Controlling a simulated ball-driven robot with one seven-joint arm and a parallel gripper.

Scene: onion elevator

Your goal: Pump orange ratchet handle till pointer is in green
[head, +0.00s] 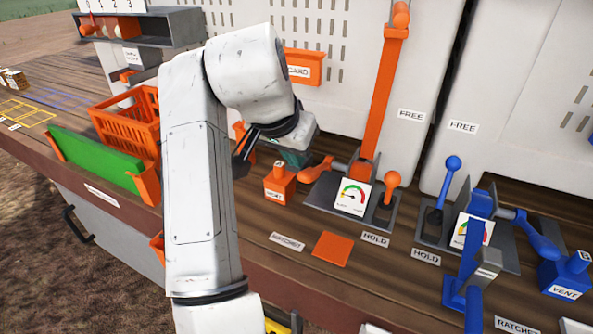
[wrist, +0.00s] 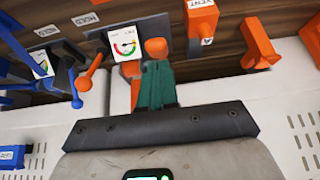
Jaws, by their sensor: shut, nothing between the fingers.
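The orange station has a tall upright orange lever (head: 382,95) and a short orange side handle (head: 318,174) with a rounded end. A white gauge (head: 352,197) with a coloured arc stands beside them; its pointer is too small to read surely. It also shows in the wrist view (wrist: 123,42). A short orange ball-topped lever (head: 392,182) stands right of the gauge. My gripper (head: 300,155) is shut and empty, left of the side handle. In the wrist view its teal fingertips (wrist: 158,70) overlap the handle's rounded end (wrist: 156,47); whether they touch is unclear.
An orange vent box (head: 279,187) stands just left of the station. A blue station with a ball-topped lever (head: 453,163) is at right. An orange crate (head: 128,115) and green panel (head: 95,160) are at left. A flat orange plate (head: 332,249) lies in front.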

